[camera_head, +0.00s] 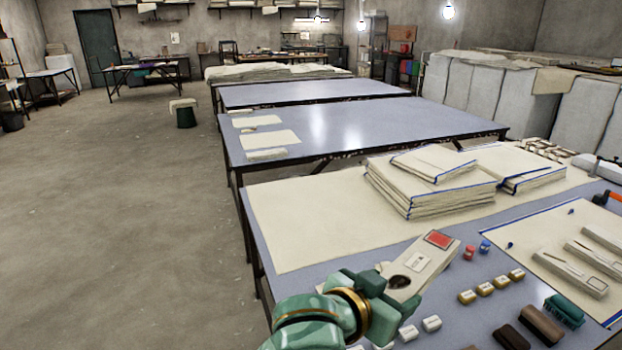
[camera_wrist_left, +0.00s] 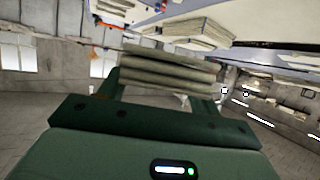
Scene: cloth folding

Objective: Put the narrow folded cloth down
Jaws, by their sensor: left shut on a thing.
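My left gripper (camera_head: 386,292) is at the lower middle of the head view, over the front edge area of the near table. In the left wrist view, the narrow folded cloth (camera_wrist_left: 170,74) lies between the fingers as several stacked grey-beige layers. The left gripper is shut on it. In the head view, a narrow cream piece (camera_head: 422,272) with a red patch, a pale card and a dark round spot sits right at the fingertips. I cannot tell whether it is the held cloth or lies behind it. My right gripper is not in view.
The near table has a large cream sheet (camera_head: 300,225) with bare room at its left. A stack of folded cloths (camera_head: 425,190) stands behind. Small labelled blocks (camera_head: 485,289), brushes (camera_head: 541,323) and a tool mat (camera_head: 520,235) crowd the right. Another blue-grey table (camera_head: 370,130) stands beyond.

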